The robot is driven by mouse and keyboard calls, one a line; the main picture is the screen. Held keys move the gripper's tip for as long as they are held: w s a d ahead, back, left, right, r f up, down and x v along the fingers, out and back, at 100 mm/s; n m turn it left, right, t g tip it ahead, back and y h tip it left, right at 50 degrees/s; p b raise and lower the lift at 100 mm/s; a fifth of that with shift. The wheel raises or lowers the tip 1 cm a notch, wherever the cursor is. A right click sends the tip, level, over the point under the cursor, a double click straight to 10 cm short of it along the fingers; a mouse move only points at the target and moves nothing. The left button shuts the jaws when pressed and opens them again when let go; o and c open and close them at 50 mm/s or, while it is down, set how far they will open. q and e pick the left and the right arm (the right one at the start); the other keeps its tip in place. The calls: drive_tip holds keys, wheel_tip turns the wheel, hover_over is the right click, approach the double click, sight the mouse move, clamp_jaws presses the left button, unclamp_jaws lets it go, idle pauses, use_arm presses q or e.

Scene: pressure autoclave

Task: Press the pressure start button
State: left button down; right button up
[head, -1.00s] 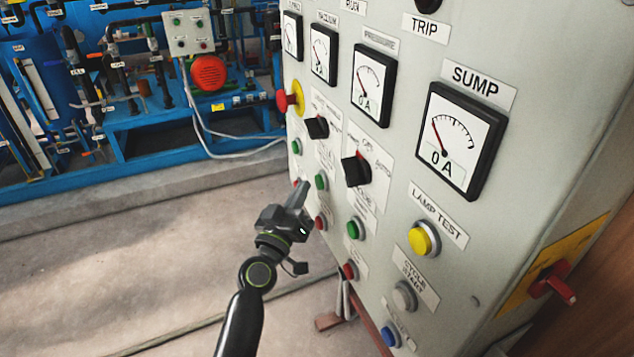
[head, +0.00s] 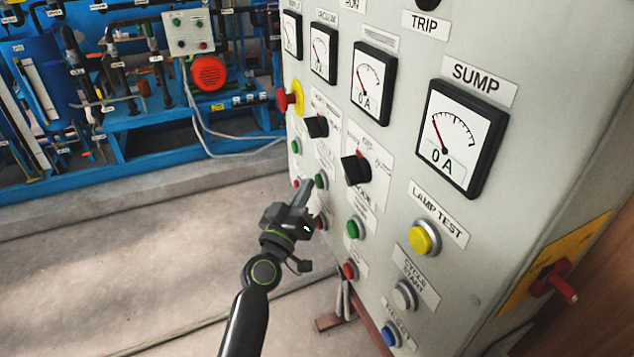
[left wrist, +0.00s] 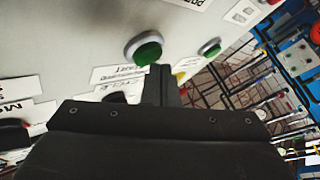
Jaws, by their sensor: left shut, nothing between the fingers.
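The grey control panel has a column of controls under the pressure gauge (head: 373,85), including a black knob (head: 356,170), a green button (head: 354,228) and a red button (head: 349,271). The small button labels are too blurred to read. Another green button (head: 321,181) sits farther left, under the vacuum gauge. My left gripper (head: 304,188) is shut and empty, in front of the panel by that farther button. In the left wrist view, the shut fingers (left wrist: 161,84) appear just below a green button (left wrist: 148,49); contact cannot be told. My right gripper is not in view.
A yellow lamp test button (head: 423,238), a grey cycle start button (head: 404,296) and a blue button (head: 390,334) are at the right. A red emergency knob (head: 284,99) sticks out at the left edge. The floor left of the panel is clear.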

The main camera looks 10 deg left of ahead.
use_arm(q)
drive_tip(key=shift+w+d, duration=0.25)
drive_tip(key=shift+d, duration=0.1)
idle(0.8)
drive_tip(key=shift+a, duration=0.1)
drive_tip(key=shift+s+a, duration=0.5)
drive_tip(key=shift+a, duration=0.1)
idle(0.3)
drive_tip(key=s+a, duration=0.1)
drive_tip(key=a, duration=0.1)
drive_tip(key=s+a, duration=0.1)
drive_tip(key=a, duration=0.1)
drive_tip(key=shift+s, duration=0.4)
idle(0.4)
